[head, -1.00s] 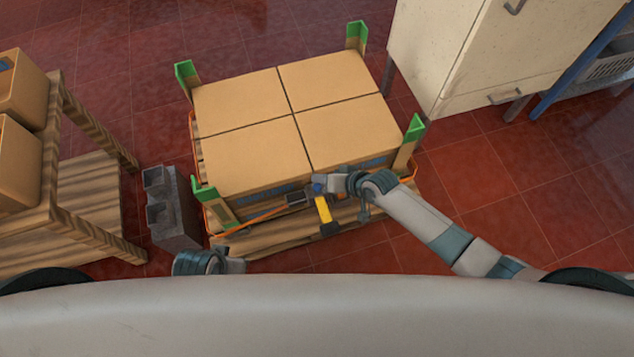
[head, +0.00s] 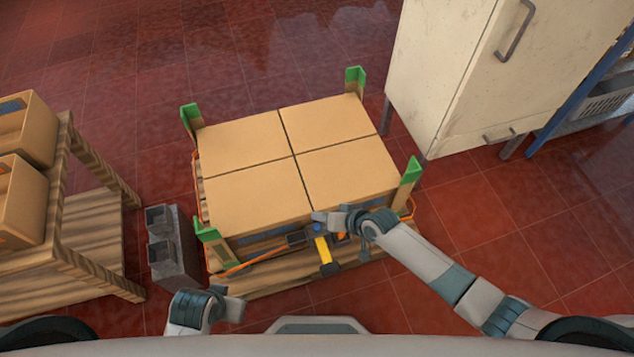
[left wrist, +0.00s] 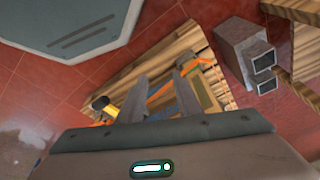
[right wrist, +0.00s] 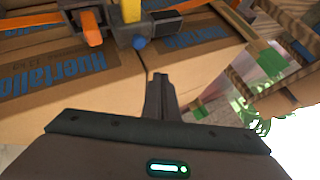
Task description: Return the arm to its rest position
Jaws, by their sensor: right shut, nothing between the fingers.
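My right gripper (head: 320,217) is over the near edge of the boxes, above a yellow-handled tool (head: 322,250) with blue and dark parts. In the right wrist view its fingers (right wrist: 158,90) are together with nothing between them, and the boxes lie beyond. My right arm (head: 425,262) reaches in from the lower right. My left gripper (head: 236,310) is low at the pallet's near left. In the left wrist view its fingers (left wrist: 160,95) are apart and empty, with the pallet beyond. The yellow tool also shows in the left wrist view (left wrist: 110,111).
Several cardboard boxes (head: 250,150) sit on a wooden pallet (head: 285,279) with green corner posts and an orange strap (head: 250,262). Grey blocks (head: 170,250) and a wooden rack (head: 100,175) stand left. A cream cabinet (head: 480,80) stands back right. Red floor right of the pallet is clear.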

